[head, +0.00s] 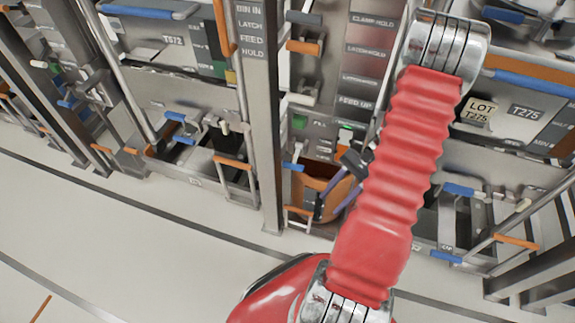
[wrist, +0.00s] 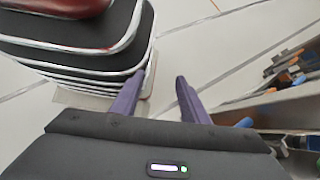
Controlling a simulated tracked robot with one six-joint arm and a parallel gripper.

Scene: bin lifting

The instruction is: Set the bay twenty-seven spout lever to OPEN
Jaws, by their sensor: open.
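My gripper (head: 336,198) is in front of the middle bay in the head view, at the end of my red arm, which crosses the picture's centre right. Its two purple fingers stand apart with nothing between them; in the wrist view the gap (wrist: 166,76) shows bare floor. An orange bin (head: 313,182) sits low in the middle bay, behind the fingers and partly hidden. A small pale lever (head: 297,152) stands at the bin's upper left, apart from the fingers. I cannot read a bay twenty-seven label, nor tell which lever is the spout lever or its setting.
A steel post (head: 262,120) separates the middle bay from the left bay, marked T572 or similar. Orange and blue handles stick out along the row. The pale floor (head: 130,235) in front is clear.

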